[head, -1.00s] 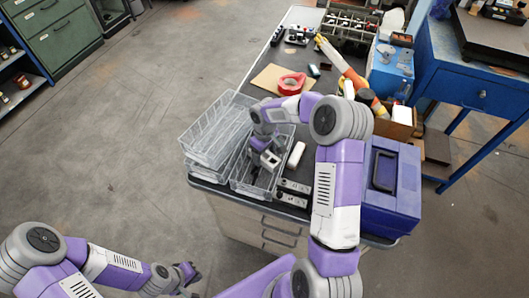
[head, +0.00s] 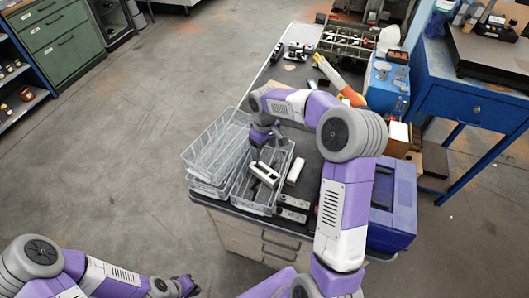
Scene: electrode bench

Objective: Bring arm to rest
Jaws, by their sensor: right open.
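My right arm reaches over the bench from the lower right and bends back at the elbow. Its gripper (head: 263,175) is over the right-hand clear wire basket (head: 284,160), pointing down, with its jaws open. Its fingertips are small and dark against the basket, and I see nothing held between them. My left gripper (head: 188,285) is low at the bottom of the picture, in front of the bench and apart from it. It is too small and dark to tell whether it is open or shut.
More clear baskets (head: 205,150) are stacked on the left corner of the bench. A pale block (head: 295,171) and grey metal parts (head: 291,208) lie right of the near basket. A blue toolbox (head: 394,205) stands beside my right arm. Open floor lies left.

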